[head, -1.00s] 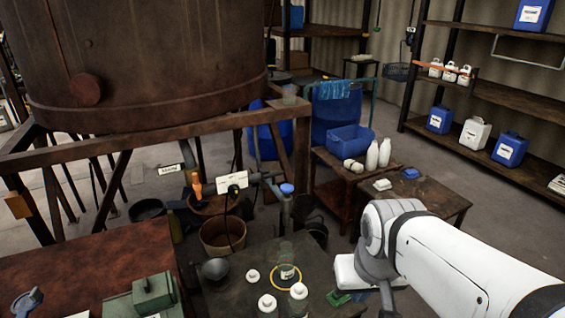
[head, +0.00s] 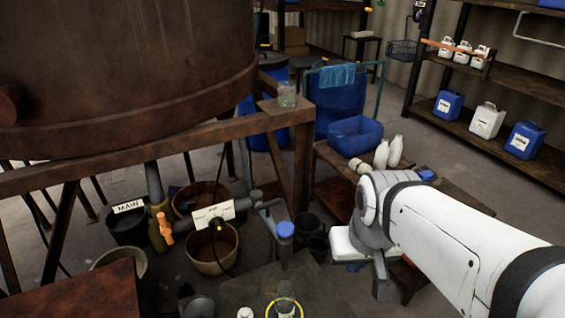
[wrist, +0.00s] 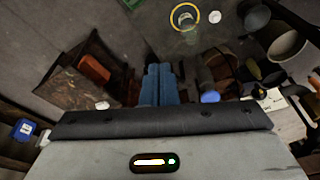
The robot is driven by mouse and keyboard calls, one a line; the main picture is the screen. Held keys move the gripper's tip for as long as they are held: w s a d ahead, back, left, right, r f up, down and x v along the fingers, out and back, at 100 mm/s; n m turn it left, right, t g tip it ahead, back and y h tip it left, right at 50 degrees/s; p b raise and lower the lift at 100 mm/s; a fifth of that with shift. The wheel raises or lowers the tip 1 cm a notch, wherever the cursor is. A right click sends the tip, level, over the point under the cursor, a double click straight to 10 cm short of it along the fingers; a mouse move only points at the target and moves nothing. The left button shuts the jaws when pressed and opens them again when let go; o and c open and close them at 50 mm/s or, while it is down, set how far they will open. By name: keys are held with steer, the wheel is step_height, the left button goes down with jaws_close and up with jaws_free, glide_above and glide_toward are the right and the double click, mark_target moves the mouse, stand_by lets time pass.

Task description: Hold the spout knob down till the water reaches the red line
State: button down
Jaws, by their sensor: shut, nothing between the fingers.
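The blue spout knob (head: 285,229) tops an upright grey spout at the end of the pipe below the rusty vat (head: 120,70). It also shows in the wrist view (wrist: 210,97). A clear glass jar (head: 284,293) stands inside a yellow ring (head: 270,313) on the dark low table, partly cut off by the frame; the ring shows in the wrist view (wrist: 184,6). I cannot make out a red line or water in it. My gripper (wrist: 158,70) is shut and empty. In the head view it is to the right of the knob, apart from it.
An orange-handled valve (head: 165,228) near the MAIN sign (head: 128,206) and a white tag (head: 212,214) sit left of the spout. Buckets (head: 212,250) stand below. A bench with a blue bin (head: 352,138) and white bottles (head: 381,153) stands behind my arm.

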steer(key=shift+w+a, duration=0.15)
steer(key=w+a+r+n+g, duration=0.1)
steer(key=w+a+r+n, duration=0.2)
steer(key=w+n, duration=0.6)
steer(key=w+a+r+n+y+p, duration=0.1)
steer(key=w+a+n, duration=0.5)
steer(key=n, duration=0.7)
steer(key=w+r, duration=0.1)
steer(key=w, duration=0.1)
steer(key=shift+w+a+r+n+g, duration=0.2)
steer(key=shift+w+r+n+g, duration=0.15)
steer(key=shift+r+n+g, duration=0.05)
